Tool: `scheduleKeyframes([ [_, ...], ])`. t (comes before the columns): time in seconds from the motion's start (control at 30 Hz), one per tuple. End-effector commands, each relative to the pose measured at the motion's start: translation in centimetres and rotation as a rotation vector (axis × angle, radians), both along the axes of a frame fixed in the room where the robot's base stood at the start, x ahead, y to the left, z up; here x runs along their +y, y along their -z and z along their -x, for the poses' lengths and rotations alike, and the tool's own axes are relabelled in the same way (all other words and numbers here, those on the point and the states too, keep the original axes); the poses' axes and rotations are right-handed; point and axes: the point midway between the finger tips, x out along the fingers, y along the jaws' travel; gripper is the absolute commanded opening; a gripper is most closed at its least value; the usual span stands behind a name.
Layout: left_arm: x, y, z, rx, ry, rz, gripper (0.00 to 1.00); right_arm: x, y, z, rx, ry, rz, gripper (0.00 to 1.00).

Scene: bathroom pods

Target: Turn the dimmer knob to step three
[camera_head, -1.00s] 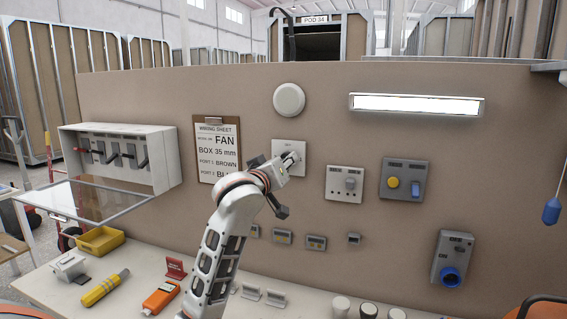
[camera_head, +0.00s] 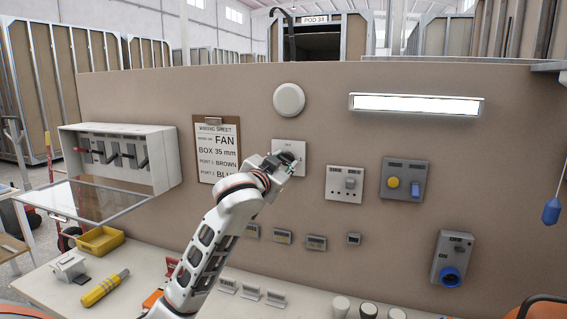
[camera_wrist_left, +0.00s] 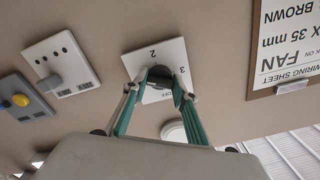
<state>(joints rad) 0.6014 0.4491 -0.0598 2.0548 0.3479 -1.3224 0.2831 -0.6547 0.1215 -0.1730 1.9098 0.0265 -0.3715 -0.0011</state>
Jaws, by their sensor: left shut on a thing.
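The dimmer is a white square plate (camera_head: 279,147) on the brown wall, right of the wiring sheet. The wrist view shows the plate (camera_wrist_left: 141,66) turned, with "2", "3" and "OFF" printed around a dark round knob (camera_wrist_left: 160,74). My left gripper (camera_head: 288,160) is at the plate and hides most of the knob in the head view. In the wrist view its two green-sided fingers (camera_wrist_left: 158,88) close on the knob from both sides. Which mark the knob points to cannot be made out. My right gripper is not in view.
A socket plate with a grey knob (camera_head: 346,184) and a grey box with a yellow button (camera_head: 392,182) are right of the dimmer. A wiring sheet (camera_head: 217,150) hangs left. Small grey boxes sit below. Tools lie on the bench (camera_head: 50,290).

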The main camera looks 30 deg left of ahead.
Motion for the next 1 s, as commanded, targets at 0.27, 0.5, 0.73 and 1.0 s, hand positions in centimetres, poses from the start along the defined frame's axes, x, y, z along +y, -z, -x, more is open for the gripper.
scheduleKeyframes([
  [0.27, 0.04, 0.07, -0.01, 0.064, -0.001, -0.257, 0.06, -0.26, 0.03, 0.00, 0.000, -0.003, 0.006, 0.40],
  [0.5, 0.06, 0.08, -0.01, 0.117, 0.000, -0.478, 0.06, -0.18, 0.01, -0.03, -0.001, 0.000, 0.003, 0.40],
  [0.73, 0.04, 0.05, -0.01, 0.168, 0.000, -0.691, 0.06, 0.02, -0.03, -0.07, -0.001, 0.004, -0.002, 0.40],
  [1.0, 0.08, 0.04, 0.00, 0.228, 0.000, -0.940, 0.06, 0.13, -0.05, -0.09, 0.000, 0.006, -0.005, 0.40],
])
